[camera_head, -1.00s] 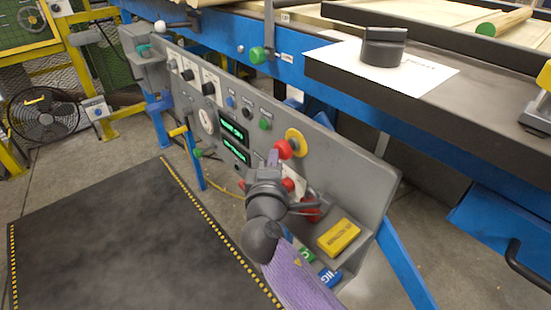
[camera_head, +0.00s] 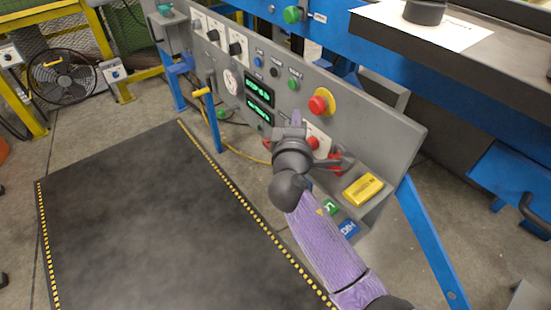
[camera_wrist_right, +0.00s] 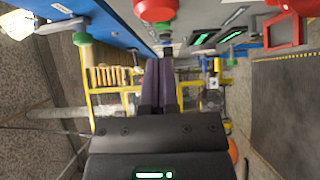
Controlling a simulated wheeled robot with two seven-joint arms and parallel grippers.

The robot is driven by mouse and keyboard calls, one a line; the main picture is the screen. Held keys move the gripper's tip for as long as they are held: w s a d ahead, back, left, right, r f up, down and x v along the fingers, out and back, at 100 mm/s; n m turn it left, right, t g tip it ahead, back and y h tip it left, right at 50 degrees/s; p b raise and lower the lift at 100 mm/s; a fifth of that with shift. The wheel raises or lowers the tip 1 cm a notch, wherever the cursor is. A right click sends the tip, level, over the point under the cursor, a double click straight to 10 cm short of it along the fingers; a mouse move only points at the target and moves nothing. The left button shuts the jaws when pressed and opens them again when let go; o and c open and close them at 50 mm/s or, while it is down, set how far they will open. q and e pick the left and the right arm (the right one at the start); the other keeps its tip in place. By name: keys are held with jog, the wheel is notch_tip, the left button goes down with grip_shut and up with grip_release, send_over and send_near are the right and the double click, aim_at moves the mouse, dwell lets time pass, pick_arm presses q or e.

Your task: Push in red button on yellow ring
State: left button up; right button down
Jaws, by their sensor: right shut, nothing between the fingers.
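The red button (camera_head: 318,104) sits on a yellow ring (camera_head: 331,98) on the sloping grey control panel (camera_head: 385,125). In the right wrist view the red button (camera_wrist_right: 155,8) is at the top edge, partly cut off, and the yellow ring cannot be made out. My right gripper (camera_head: 296,118) is shut and empty, left of and slightly below the button in the head view, with a visible gap between them. Its dark fingers (camera_wrist_right: 160,68) are together below the button in the wrist view. My left gripper is in neither current view.
Another red button (camera_head: 313,143) is beside my right wrist. A yellow block (camera_head: 362,189) lies on the panel's lower ledge. Green (camera_head: 293,85), black and blue buttons and green displays (camera_head: 259,95) are to the left. A dark mat (camera_head: 160,220) covers the floor.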

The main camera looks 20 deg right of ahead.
pick_arm(q)
jog(key=r+p, duration=0.1)
jog(key=w+r+p, duration=0.1)
jog(key=shift+a+r+p, duration=0.15)
jog(key=shift+r+p, duration=0.1)
jog(key=shift+p, duration=0.15)
pick_arm(e)
jog(key=v, duration=1)
jog(key=shift+a, duration=0.2)
pick_arm(q)
jog(key=shift+s+a, duration=0.1)
